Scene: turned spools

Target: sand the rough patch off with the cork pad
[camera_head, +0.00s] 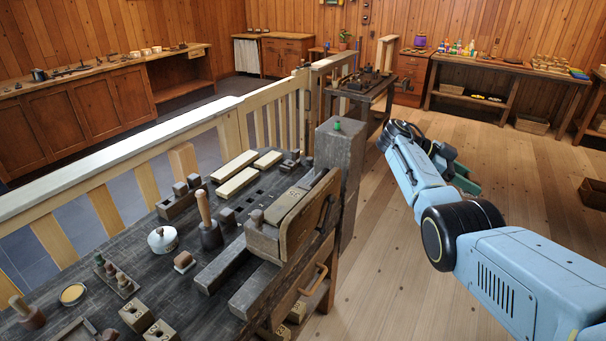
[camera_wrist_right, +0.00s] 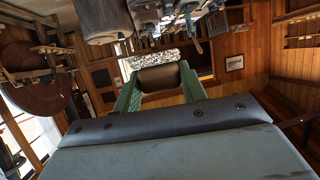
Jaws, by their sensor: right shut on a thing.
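My right gripper (camera_head: 464,180) hangs at the end of the blue arm, out over the floor to the right of the workbench (camera_head: 95,240). In the right wrist view its green fingers (camera_wrist_right: 160,85) are shut on a brown rounded block (camera_wrist_right: 160,77), which looks like the cork pad. A speckled grey-white strip (camera_wrist_right: 152,57) shows just beyond it; I cannot tell if it belongs to the block. A small brown block (camera_head: 184,261) sits on the bench. I cannot make out a rough patch on anything. My left gripper is out of view.
The bench holds a wooden vise (camera_head: 284,225), a mallet (camera_head: 207,222), a lidded white pot (camera_head: 162,239) and pale boards (camera_head: 237,181). A grey post (camera_head: 338,150) stands at its right end. A slatted rail (camera_head: 160,137) runs behind. The floor to the right is mostly open.

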